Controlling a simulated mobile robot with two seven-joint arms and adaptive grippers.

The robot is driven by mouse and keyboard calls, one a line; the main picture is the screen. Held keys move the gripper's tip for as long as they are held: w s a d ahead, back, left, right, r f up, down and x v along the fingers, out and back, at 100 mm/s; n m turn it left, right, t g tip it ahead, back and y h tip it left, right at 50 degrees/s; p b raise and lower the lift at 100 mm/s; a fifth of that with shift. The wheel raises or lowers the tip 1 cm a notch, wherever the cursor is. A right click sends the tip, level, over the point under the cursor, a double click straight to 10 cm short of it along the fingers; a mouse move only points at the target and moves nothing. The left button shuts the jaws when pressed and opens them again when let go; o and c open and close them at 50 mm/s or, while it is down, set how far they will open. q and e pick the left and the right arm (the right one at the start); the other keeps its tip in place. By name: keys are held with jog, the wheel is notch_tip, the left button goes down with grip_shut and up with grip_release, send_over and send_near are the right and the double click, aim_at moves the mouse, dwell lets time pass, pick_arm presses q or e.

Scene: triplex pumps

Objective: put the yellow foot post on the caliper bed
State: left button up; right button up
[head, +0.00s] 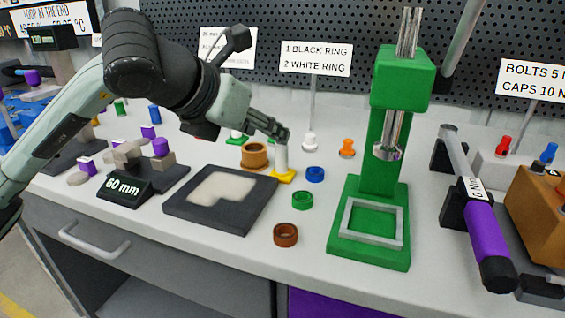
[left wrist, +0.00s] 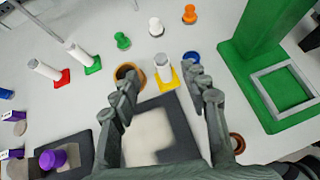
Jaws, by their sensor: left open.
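The yellow foot post (head: 281,159) is a white upright post on a square yellow foot, standing on the bench behind the dark tray. It also shows in the left wrist view (left wrist: 163,70). My left gripper (head: 280,135) is at the top of the post, its fingers pointing down and away. In the left wrist view the open fingers (left wrist: 160,80) appear on either side of the post, with nothing held. I cannot tell whether they touch it. A dark bed (head: 168,184) with grey blocks and a purple knob, likely the caliper bed, sits left behind the 60 mm sign.
The dark tray (head: 180,202) with a pale inset lies in front of the post. A tall green press (head: 375,190) stands right. Red-footed (left wrist: 60,78) and green-footed (left wrist: 92,68) posts stand left.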

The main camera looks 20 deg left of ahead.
aim_at(282, 158)
pick_arm(q)
jog(key=shift+w+d+f, duration=0.1)
jog(key=shift+w+f, duration=0.15)
jog(key=p+x, duration=0.1)
jog(key=x, duration=0.6)
jog(key=shift+s+f, duration=0.1)
jog(key=shift+s, duration=0.05)
pick_arm(e)
jog(key=f, duration=0.3)
jog(key=shift+s+a, duration=0.1)
jog(key=shift+s, duration=0.15)
pick_arm(q)
jog(key=shift+c, duration=0.6)
grip_shut()
